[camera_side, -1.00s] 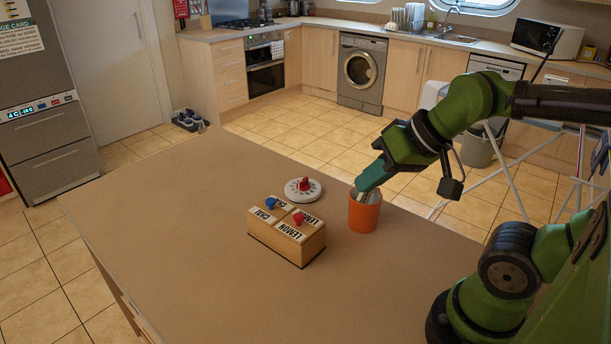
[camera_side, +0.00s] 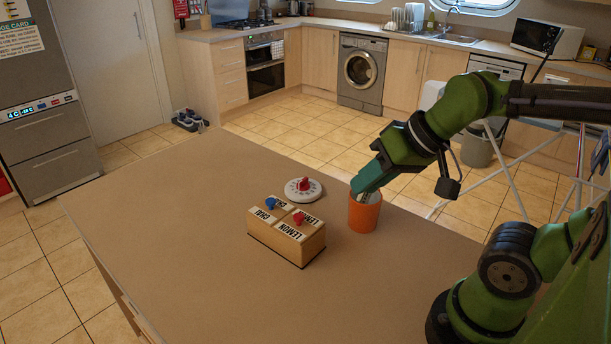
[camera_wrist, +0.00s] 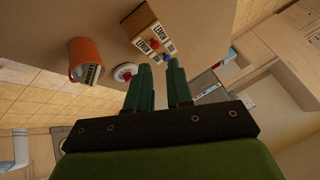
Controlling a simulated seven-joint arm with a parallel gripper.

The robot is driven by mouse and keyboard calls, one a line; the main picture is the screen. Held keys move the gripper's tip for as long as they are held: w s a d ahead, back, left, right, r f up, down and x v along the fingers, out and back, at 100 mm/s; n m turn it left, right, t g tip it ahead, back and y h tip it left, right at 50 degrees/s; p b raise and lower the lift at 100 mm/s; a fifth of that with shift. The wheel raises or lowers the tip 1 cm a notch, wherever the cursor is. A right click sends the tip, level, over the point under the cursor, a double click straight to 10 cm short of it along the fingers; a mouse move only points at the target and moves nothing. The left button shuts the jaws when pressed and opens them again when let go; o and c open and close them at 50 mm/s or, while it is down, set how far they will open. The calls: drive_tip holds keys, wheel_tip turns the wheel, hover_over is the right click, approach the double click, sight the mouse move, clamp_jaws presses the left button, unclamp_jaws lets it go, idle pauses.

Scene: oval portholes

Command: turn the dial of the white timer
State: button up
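The white timer (camera_side: 295,194) is a low round white disc with a red dial (camera_side: 304,184) on top, lying on the brown table behind the wooden box. In the wrist view the timer (camera_wrist: 125,72) shows just left of my fingertips. My gripper (camera_side: 359,189) is to the right of the timer in the side view, overlapping the top of the orange cup there. In the wrist view my gripper (camera_wrist: 160,67) has its two green fingers apart with nothing between them. It is not touching the timer.
An orange cup (camera_side: 364,216) with something pale inside stands right of the timer; it also shows in the wrist view (camera_wrist: 86,53). A wooden box (camera_side: 277,248) with CHAI and LEMON lids and blue and red knobs stands in front. The table's left and front are clear.

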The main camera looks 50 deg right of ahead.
drive_tip(key=o, duration=0.8)
drive_tip(key=w+d, duration=0.2)
drive_tip(key=w, duration=0.1)
drive_tip(key=w+d+f+g, duration=0.1)
drive_tip(key=w+d, duration=0.1)
drive_tip(key=w+d+f+m+g, duration=0.1)
drive_tip(key=w+d, duration=0.1)
drive_tip(key=w, duration=0.1)
drive_tip(key=shift+w+f+h, duration=0.1)
drive_tip(key=shift+w+h, duration=0.2)
drive_tip(key=shift+h, duration=0.1)
drive_tip(key=shift+c, duration=0.2)
drive_tip(key=n, duration=0.6)
approach(304, 179)
drive_tip(key=shift+h, duration=0.4)
drive_tip(key=x, duration=0.5)
drive_tip(key=a+x, duration=0.1)
drive_tip(key=x, duration=0.2)
drive_tip(key=shift+w+f, duration=0.15)
drive_tip(key=shift+f, duration=0.15)
drive_tip(key=shift+c, duration=0.3)
drive_tip(key=shift+g, duration=0.3)
drive_tip(key=c, duration=1)
